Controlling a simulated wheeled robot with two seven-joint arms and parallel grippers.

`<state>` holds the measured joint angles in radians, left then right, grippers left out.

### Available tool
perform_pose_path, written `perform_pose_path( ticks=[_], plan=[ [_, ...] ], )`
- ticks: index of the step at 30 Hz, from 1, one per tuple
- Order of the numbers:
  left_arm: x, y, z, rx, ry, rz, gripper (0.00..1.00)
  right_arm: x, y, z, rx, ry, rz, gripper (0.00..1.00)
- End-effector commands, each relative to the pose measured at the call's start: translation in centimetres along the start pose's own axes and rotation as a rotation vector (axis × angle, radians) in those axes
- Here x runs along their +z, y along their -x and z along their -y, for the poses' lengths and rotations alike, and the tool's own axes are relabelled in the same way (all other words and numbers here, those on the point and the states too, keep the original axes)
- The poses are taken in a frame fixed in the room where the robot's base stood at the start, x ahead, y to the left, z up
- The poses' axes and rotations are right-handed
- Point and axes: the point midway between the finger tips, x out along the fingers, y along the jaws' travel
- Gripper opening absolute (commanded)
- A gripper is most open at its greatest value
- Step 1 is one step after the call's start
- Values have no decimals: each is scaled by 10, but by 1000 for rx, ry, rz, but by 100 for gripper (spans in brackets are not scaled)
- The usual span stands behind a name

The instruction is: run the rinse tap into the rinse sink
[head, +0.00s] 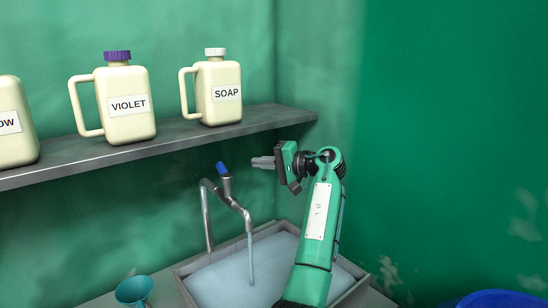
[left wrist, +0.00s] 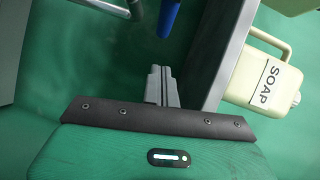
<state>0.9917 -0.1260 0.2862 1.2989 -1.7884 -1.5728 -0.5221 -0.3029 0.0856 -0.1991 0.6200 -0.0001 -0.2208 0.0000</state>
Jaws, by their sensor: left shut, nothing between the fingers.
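The rinse tap (head: 240,208) is a grey metal pipe with a blue lever (head: 223,170) on top. A thin pale stream (head: 251,260) runs from its spout into the rinse sink (head: 183,283), which holds pale blue-grey water. My left gripper (head: 257,162) is shut and empty, just right of the blue lever with a small gap in the picture. In the left wrist view, the shut fingers (left wrist: 159,72) point toward the blue lever (left wrist: 168,18), which is cut off at the top edge. My right gripper is not in view.
A grey shelf (head: 165,147) above the tap holds a SOAP jug (head: 220,92), a VIOLET jug (head: 128,105) and another jug (head: 15,125) partly cut off. A teal funnel-like vessel (head: 134,290) stands left of the sink. A blue rim (head: 500,299) shows at bottom right.

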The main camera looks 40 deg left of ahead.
Motion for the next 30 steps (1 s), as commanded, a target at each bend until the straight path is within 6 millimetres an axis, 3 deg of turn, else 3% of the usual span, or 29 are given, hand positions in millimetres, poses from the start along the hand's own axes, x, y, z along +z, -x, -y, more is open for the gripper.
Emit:
perform_pose_path(
  ticks=[4,9,30],
  plan=[
    [0,-33,5,-1,-2,2,0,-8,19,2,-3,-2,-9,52],
    [16,-50,3,-1,0,1,0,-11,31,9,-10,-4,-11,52],
    [33,-70,0,-2,0,2,0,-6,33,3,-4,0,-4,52]
  ],
)
